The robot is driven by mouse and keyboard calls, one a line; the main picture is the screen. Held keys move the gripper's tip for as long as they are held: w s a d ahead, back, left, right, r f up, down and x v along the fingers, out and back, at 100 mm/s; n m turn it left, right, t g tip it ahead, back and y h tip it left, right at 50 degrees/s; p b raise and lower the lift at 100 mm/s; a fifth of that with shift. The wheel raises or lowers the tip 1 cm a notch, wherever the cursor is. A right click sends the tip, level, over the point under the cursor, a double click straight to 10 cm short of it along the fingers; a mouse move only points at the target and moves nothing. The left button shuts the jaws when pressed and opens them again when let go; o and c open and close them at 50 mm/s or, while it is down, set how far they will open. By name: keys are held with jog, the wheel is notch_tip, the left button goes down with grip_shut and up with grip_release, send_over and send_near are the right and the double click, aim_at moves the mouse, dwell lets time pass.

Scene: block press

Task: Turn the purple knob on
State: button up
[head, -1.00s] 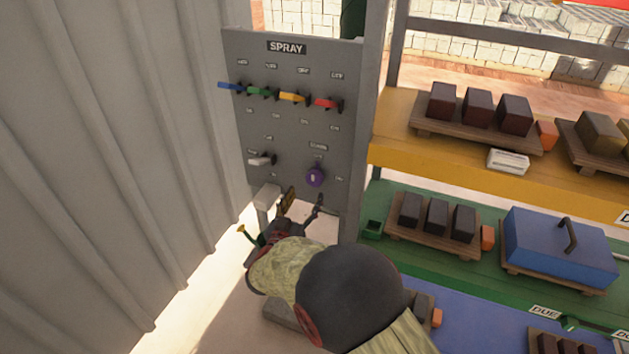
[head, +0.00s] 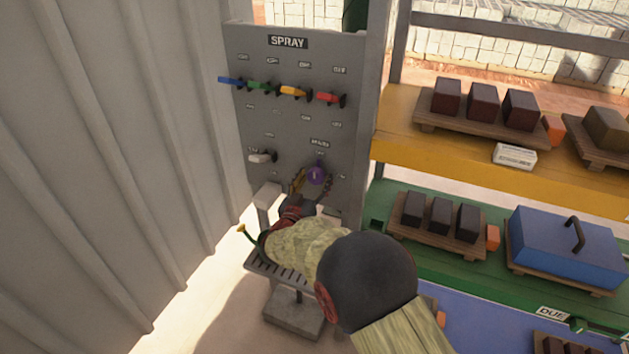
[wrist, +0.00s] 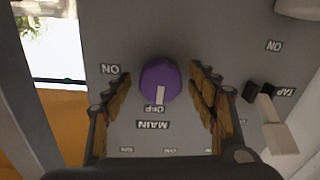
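The purple knob (head: 317,175) is on the grey SPRAY panel (head: 290,132), low and right of its middle. In the wrist view the purple knob (wrist: 160,80) sits between my open fingers, with its white mark pointing to the OFF label beside MAIN. An ON label (wrist: 110,69) lies to its side. My gripper (head: 312,183) is at the panel, its fingers on both sides of the knob. In the wrist view my gripper (wrist: 160,95) shows a gap between each finger and the knob.
A white TAP lever (head: 262,157) sticks out left of the knob. Blue, green, yellow and red levers (head: 292,91) line the panel above. A corrugated wall (head: 100,160) stands left. Shelves with dark blocks (head: 440,213) and a blue case (head: 560,248) stand right.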

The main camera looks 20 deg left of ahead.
jog(key=shift+c, duration=1.2)
jog(key=c, duration=0.7)
jog(key=shift+c, duration=0.7)
jog(key=shift+c, duration=0.2)
jog(key=m+b, duration=0.1)
jog(key=m, duration=0.3)
jog(key=shift+f, duration=0.1)
jog(key=m, duration=0.4)
jog(key=shift+a+m+t+b, duration=0.1)
jog(key=shift+m+t+b, duration=0.2)
jog(key=shift+m+b, duration=0.1)
jog(key=m+h, duration=0.1)
jog(key=m, duration=0.3)
jog(key=shift+m, duration=2.9)
jog(key=shift+o, duration=0.2)
jog(key=shift+h, duration=0.3)
